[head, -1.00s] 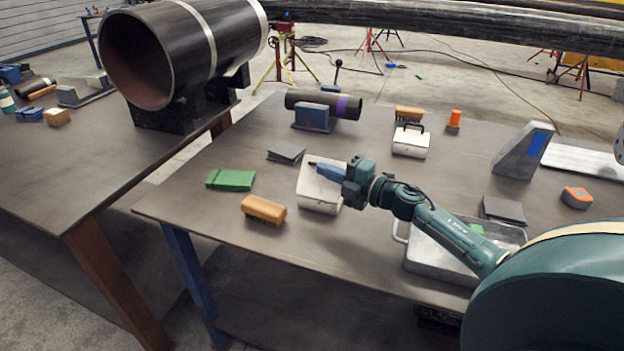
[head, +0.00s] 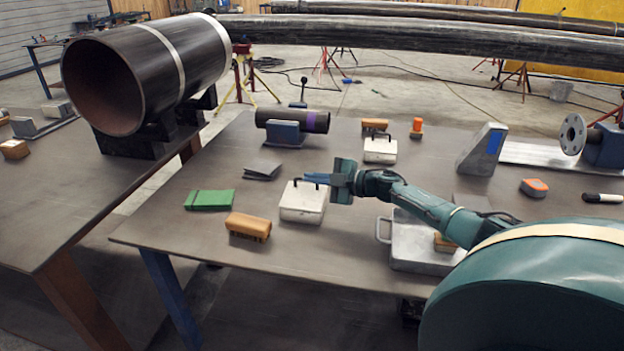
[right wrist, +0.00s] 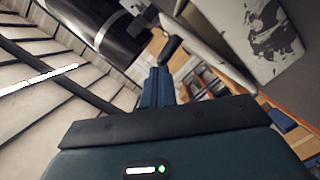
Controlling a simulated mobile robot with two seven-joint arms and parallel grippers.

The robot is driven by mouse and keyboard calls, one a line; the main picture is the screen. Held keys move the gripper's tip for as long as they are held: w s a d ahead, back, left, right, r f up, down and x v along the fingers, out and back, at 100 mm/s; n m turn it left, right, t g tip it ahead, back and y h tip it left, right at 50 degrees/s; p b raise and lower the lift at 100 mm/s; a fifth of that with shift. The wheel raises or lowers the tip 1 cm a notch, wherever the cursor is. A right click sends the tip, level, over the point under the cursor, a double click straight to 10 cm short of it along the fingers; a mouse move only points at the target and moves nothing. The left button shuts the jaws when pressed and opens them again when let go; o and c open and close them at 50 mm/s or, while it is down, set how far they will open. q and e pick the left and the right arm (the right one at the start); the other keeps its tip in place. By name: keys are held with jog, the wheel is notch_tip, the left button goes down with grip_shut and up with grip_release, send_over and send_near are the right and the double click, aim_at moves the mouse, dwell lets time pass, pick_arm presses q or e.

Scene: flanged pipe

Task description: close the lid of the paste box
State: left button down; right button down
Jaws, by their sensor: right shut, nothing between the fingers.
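The white paste box (head: 302,205) stands on the near metal table in the head view. Its top looks flat and level, with the lid seemingly down on the box. A dark handle shows at its top and in the right wrist view (right wrist: 172,47). My right gripper (head: 308,178) is shut and empty, with its blue fingers just over the box top by the handle. In the right wrist view its fingertips (right wrist: 159,72) are close to the handle; I cannot tell whether they touch. The box's pale, dark-blotched side (right wrist: 265,40) also shows there. My left gripper is out of view.
A green block (head: 210,200) and a wooden brush (head: 248,227) lie left of the box. A second white handled box (head: 380,150) stands farther back. A metal tray (head: 415,250) sits right, under my right arm.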

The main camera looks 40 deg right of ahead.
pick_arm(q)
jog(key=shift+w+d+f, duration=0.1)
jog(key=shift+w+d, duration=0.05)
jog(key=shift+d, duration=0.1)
pick_arm(e)
jog(key=shift+w+d+f, duration=0.25)
jog(key=shift+f, duration=0.2)
jog(key=shift+s, duration=0.1)
